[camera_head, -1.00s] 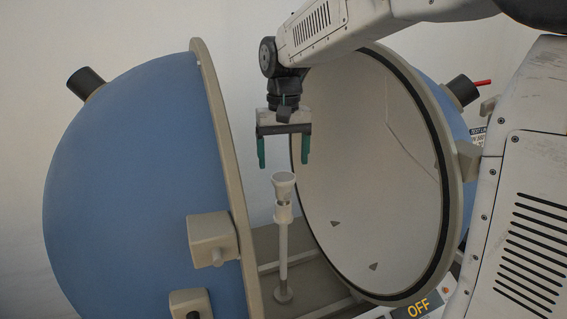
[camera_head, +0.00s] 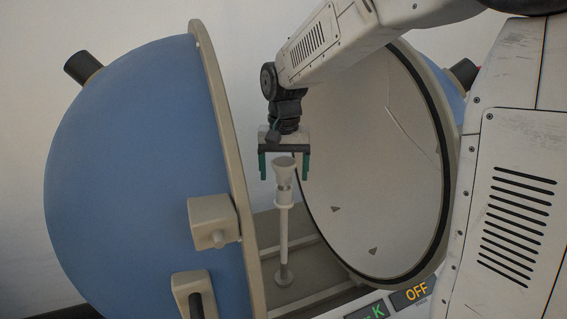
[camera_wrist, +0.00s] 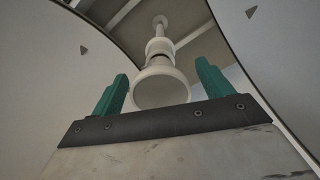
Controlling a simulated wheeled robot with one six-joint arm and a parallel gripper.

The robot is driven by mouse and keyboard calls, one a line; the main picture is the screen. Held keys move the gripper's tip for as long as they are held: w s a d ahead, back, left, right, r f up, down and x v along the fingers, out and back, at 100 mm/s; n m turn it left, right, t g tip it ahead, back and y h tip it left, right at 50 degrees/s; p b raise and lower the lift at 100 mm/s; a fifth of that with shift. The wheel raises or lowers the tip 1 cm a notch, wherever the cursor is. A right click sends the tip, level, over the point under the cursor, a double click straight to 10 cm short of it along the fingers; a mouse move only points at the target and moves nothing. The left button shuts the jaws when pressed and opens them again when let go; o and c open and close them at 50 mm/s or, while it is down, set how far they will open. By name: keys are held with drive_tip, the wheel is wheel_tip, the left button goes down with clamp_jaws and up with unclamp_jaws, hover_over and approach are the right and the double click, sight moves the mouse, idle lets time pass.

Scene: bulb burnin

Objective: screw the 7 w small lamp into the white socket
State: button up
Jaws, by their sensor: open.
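The small lamp (camera_head: 285,165) is pale, with a wide flat face turned up. It stands upright at the top of the white socket (camera_head: 284,191) on a thin white post. Whether its base is fully seated cannot be told. My gripper (camera_head: 284,176) is open, pointing down, with its green fingers on either side of the lamp's wide head. In the wrist view the lamp's round face (camera_wrist: 160,88) lies between and just beyond the fingertips (camera_wrist: 163,80), and the socket (camera_wrist: 160,47) shows behind it. I see no finger contact clearly.
A blue half-sphere (camera_head: 140,170) with a beige rim stands at left. The open white-lined half (camera_head: 370,160) stands close at right. The post rises from a railed base (camera_head: 310,285) between them. A panel (camera_head: 415,291) reads OFF at the lower right.

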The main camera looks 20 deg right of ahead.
drive_tip(key=c, duration=1.1)
drive_tip(key=m, duration=0.5)
drive_tip(key=shift+m, duration=0.4)
drive_tip(key=m, duration=0.6)
drive_tip(key=shift+w, duration=0.15)
drive_tip(key=m, duration=1.1)
drive_tip(key=shift+w, duration=0.1)
drive_tip(key=o, duration=0.9)
